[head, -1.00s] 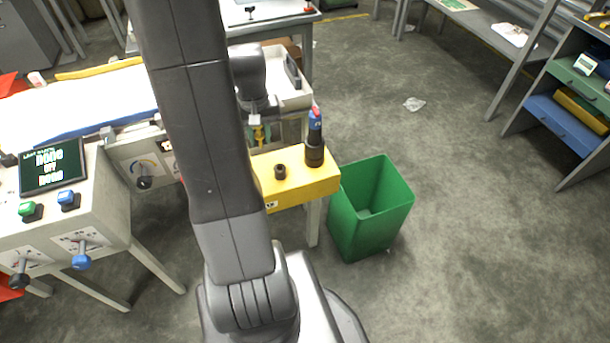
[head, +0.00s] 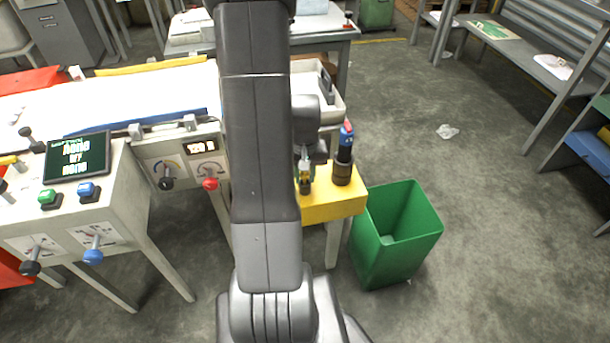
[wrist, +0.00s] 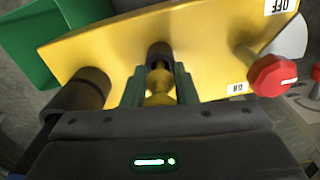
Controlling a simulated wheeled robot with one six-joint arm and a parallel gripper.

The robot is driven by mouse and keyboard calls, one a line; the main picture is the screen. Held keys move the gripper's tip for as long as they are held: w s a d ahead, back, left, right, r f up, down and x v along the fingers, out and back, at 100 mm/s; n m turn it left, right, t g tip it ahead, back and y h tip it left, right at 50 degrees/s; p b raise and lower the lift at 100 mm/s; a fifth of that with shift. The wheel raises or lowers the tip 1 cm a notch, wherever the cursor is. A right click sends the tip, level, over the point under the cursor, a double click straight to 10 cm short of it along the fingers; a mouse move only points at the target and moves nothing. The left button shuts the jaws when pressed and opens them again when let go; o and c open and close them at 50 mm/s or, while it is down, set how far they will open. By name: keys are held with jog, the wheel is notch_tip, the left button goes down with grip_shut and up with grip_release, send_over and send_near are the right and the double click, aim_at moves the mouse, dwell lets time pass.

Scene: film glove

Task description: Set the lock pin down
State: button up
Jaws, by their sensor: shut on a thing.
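The yellow lock pin (wrist: 160,85) stands between the two green fingers of my gripper (wrist: 160,91) in the wrist view. In the head view my gripper (head: 305,172) is shut on the pin over the yellow box (head: 324,208). A short black socket (wrist: 159,52) on the box is right at the pin's far end; it also shows under the pin in the head view (head: 305,188). I cannot tell whether the pin's tip is inside the socket or just above it.
A taller black holder (head: 342,172) with a blue and red piece stands close to the right of my gripper. A green bin (head: 397,235) stands right of the box. A red knob (wrist: 272,75) is on the other side in the wrist view.

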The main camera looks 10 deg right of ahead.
jog(key=shift+s+f+b, duration=0.2)
jog(key=shift+f+b, duration=0.35)
jog(key=o, duration=1)
jog(key=shift+s+f, duration=0.1)
jog(key=shift+c, duration=0.2)
jog(key=shift+s+f, duration=0.1)
jog(key=shift+r+p, duration=0.45)
jog(key=shift+r, duration=0.05)
jog(key=r+p, duration=0.1)
jog(key=r, duration=0.7)
jog(key=r+p, duration=0.1)
jog(key=r, duration=0.3)
jog(key=shift+w+r+p, duration=0.3)
jog(key=shift+w, duration=0.1)
